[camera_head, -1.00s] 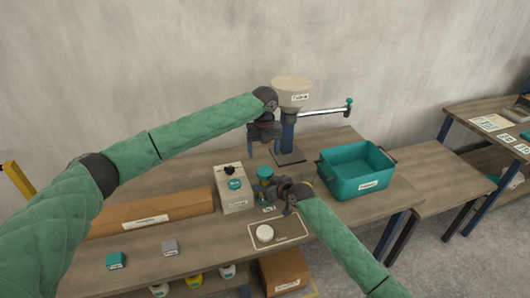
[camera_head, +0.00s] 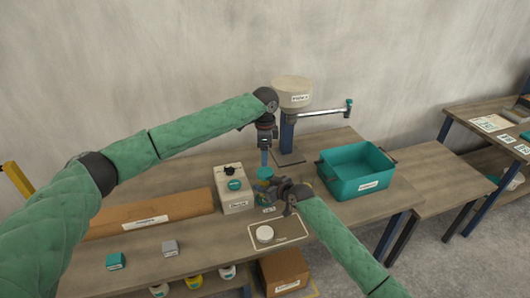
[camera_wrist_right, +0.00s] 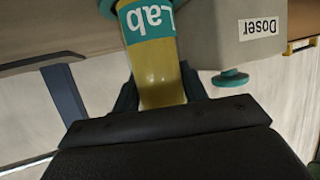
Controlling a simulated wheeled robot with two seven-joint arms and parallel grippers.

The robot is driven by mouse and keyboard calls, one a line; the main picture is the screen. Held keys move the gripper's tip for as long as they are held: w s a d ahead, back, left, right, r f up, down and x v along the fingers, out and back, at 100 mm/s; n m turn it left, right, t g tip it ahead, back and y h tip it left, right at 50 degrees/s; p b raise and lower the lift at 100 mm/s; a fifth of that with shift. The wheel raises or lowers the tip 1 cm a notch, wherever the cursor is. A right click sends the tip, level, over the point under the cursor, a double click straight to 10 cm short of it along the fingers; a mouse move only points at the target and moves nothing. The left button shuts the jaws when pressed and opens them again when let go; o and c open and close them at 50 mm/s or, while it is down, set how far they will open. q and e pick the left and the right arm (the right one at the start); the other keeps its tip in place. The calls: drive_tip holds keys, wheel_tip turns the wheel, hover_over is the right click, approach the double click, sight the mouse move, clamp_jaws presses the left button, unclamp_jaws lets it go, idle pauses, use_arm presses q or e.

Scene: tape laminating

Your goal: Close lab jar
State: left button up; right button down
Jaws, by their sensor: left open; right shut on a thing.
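The lab jar (camera_head: 264,173) is yellow with teal parts and stands upright over the table beside the doser box. My right gripper (camera_head: 274,191) is shut on it from the front right. In the right wrist view the jar (camera_wrist_right: 160,82) appears upside down between the fingers, with its teal "Lab" label showing. My left gripper (camera_head: 264,160) is open, pointing down just above the jar's top. Its fingers overlap in this view, and I cannot tell whether they touch the jar. A white round piece (camera_head: 264,233) lies on the marked mat at the front.
The doser box (camera_head: 238,190) stands just left of the jar and also shows in the right wrist view (camera_wrist_right: 235,35). A stand with a beige hopper (camera_head: 292,94) is behind. A teal bin (camera_head: 350,183) is at right, a long cardboard box (camera_head: 150,215) at left.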

sight(265, 171)
use_arm(q)
drive_tip(key=n, duration=0.5)
drive_tip(key=shift+s+n, duration=0.1)
drive_tip(key=shift+n, duration=0.3)
drive_tip(key=n, duration=0.5)
drive_tip(key=shift+d+n, duration=0.1)
drive_tip(key=shift+n, duration=0.2)
drive_tip(key=n, duration=0.5)
drive_tip(key=shift+n, duration=0.3)
drive_tip(key=n, duration=0.4)
drive_tip(key=shift+s+f, duration=0.1)
drive_tip(key=shift+f, duration=3.95)
